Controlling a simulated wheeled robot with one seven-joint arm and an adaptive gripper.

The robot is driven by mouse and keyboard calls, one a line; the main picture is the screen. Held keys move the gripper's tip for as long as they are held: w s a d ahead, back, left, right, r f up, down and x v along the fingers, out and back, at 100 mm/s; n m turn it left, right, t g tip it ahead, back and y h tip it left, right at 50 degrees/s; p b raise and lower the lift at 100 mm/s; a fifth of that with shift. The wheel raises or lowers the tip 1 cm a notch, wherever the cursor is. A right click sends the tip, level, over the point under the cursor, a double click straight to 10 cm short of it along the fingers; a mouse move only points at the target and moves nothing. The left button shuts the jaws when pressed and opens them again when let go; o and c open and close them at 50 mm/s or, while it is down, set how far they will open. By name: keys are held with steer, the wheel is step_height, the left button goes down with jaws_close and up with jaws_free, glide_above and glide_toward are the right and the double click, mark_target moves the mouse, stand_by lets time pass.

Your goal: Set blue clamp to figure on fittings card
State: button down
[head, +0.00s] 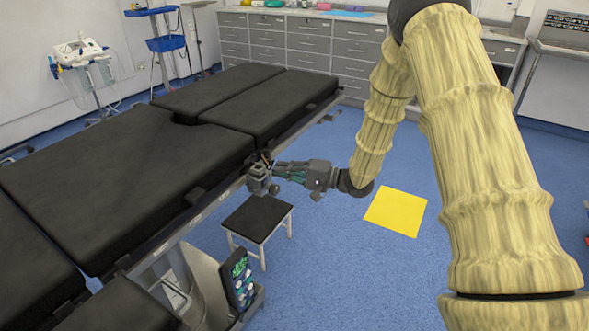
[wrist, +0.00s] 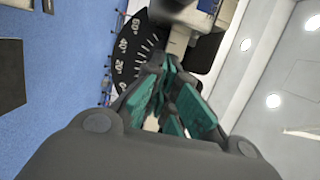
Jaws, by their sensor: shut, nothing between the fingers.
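My gripper (head: 280,171) is at the side rail of the black operating table (head: 120,190). Its teal-padded fingers are shut, with nothing between them, and show in the wrist view (wrist: 160,75). Just left of the fingertips, a grey clamp-like fitting (head: 259,182) sits at the table's edge. In the wrist view, a black dial (wrist: 130,55) with white degree figures, including 60, 40 and 20, lies just beyond the fingers. I cannot tell whether the fingers touch it.
A black-topped stool (head: 257,218) stands below my gripper. A yellow square (head: 396,211) lies on the open blue floor. Grey drawer cabinets (head: 308,44) line the back wall, and a monitor stand (head: 82,55) is at left.

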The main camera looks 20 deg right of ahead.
mark_target(256, 194)
steer(key=shift+s+a, duration=0.7)
steer(key=shift+a, duration=0.05)
steer(key=shift+r, duration=0.1)
steer(key=s+a+p, duration=0.5)
steer(key=s+a, duration=0.1)
steer(key=a, duration=0.2)
steer(key=shift+s+a, duration=0.35)
steer(key=shift+s, duration=0.05)
